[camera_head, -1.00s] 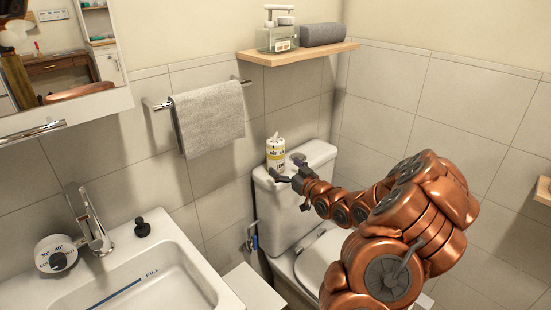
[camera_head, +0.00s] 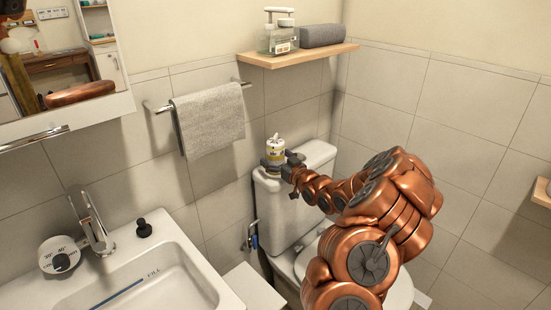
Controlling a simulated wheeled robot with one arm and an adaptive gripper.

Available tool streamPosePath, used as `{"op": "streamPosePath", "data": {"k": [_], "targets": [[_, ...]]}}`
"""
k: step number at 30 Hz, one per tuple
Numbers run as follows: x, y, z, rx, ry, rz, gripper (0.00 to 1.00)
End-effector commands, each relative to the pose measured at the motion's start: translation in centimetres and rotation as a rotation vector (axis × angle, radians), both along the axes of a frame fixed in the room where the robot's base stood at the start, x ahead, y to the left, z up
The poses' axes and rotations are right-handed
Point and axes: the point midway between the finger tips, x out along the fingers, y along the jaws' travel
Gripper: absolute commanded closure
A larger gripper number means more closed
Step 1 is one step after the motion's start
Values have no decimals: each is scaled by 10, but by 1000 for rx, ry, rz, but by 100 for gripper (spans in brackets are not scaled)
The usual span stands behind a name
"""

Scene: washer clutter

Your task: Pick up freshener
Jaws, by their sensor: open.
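The freshener (camera_head: 275,149) is a small white and yellow canister with a white nozzle on top. It stands upright on the lid of the white toilet tank (camera_head: 271,202), near the tiled wall. My gripper (camera_head: 274,164) is open at the canister's lower part, with dark fingers seen on its left and right sides. The fingers hide the canister's base. Whether they touch it cannot be told from this view.
A wooden shelf (camera_head: 298,56) with a soap dispenser (camera_head: 278,36) and a rolled grey towel (camera_head: 321,34) is above the tank. A grey towel (camera_head: 208,122) hangs on a rail at left. The sink (camera_head: 150,275) is at the lower left.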

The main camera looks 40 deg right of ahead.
Motion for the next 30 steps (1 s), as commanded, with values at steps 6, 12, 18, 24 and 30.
{"op": "streamPosePath", "data": {"k": [6, 12, 18, 24, 30], "targets": [[0, 0, 0, 0, 0, 0, 15], [0, 0, 0, 0, 0, 0, 36], [0, 0, 0, 0, 0, -1, 56], [0, 0, 0, 0, -1, -1, 77], [0, 0, 1, 0, -1, -1, 78]]}}
